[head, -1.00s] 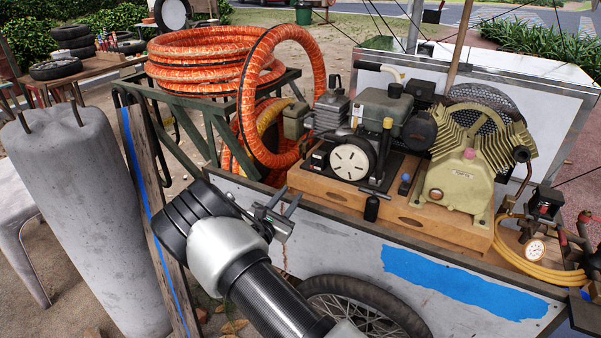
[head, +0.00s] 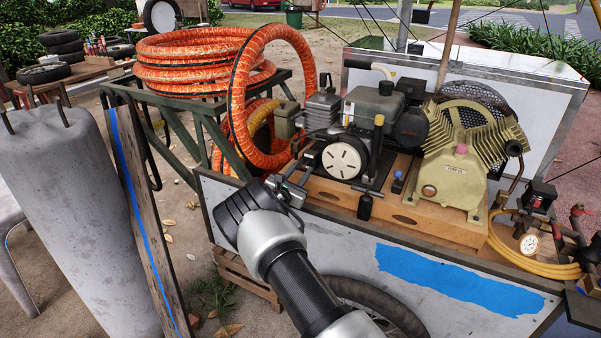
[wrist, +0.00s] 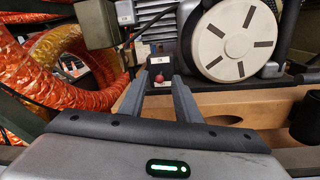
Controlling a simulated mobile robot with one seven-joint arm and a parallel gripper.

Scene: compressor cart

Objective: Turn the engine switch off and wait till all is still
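The engine (head: 372,112) sits on a wooden base on the cart, with a round white slotted cover (head: 344,159) facing me; this cover (wrist: 236,40) also fills the upper right of the wrist view. Left of it is a small dark switch box with a red knob (wrist: 160,78), which I take as the engine switch. My gripper (head: 294,180) is at the cart's near edge, just before the engine's left end. In the wrist view its two fingers (wrist: 160,80) are open, with the red knob showing between the tips. Contact cannot be told.
The compressor (head: 460,165) stands right of the engine. A black bottle-like part (head: 365,206) hangs at the wooden base's front. Orange hose coils (head: 205,62) lie at the left, one loop close behind my gripper. The cart's side panel (head: 335,240) is below.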

